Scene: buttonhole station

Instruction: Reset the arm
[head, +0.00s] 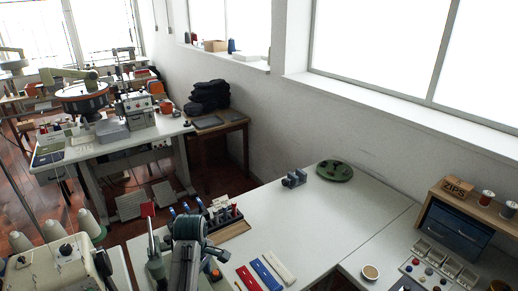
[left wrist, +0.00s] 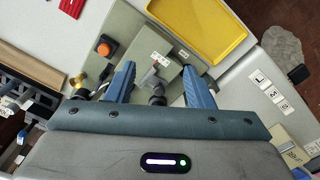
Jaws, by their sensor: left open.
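The fingertips are hidden there. My right gripper is in neither view.
A tool rack (head: 226,218) stands close beside my arm. Red, blue and white strips (head: 265,272) lie on the white table (head: 300,222). A green round object (head: 334,171) and a small grey device (head: 294,179) sit farther back. A yellow tray (left wrist: 208,25) lies near the gripper.

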